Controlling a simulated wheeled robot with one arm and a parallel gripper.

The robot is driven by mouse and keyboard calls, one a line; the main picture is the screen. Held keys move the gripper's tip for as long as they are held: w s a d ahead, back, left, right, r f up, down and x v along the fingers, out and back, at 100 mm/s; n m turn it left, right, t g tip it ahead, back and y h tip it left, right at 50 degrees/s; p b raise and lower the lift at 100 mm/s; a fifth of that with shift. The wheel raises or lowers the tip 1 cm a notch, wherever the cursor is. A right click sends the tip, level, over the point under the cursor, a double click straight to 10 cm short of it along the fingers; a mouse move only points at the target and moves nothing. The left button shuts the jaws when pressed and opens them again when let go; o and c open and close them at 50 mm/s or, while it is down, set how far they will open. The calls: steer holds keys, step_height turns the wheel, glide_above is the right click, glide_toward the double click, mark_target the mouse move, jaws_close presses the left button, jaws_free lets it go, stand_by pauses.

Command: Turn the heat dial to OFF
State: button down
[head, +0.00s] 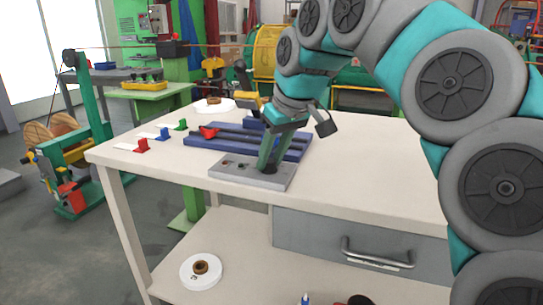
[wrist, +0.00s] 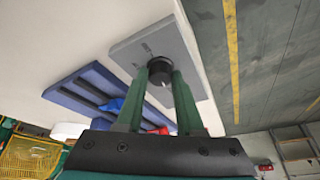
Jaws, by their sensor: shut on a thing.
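The heat dial is a round black knob with a light pointer mark, seen in the wrist view (wrist: 160,68) between my fingertips. It stands on a grey panel (head: 228,176) lying near the front edge of the white table; the panel also fills the upper middle of the wrist view (wrist: 190,40). My gripper (head: 266,166) points down onto the panel, and its green fingers (wrist: 160,78) are shut on the dial, one on each side. Small marks show on the panel beside the dial, too small to read. In the head view the fingers largely hide the dial.
A blue slotted tray (head: 200,138) with a red piece lies behind the panel. Red, blue and green clips (head: 163,134) stand at the left of the table (head: 370,160). The table's right side is clear. A drawer (head: 350,243) sits below the front edge.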

steer(key=c, duration=0.5)
jaws_free()
steer(key=shift+c, duration=0.2)
steer(key=v, duration=0.7)
steer(key=shift+r, duration=0.3)
steer(key=shift+s+d, duration=0.1)
steer(key=shift+s, duration=0.05)
steer(key=shift+s, duration=0.1)
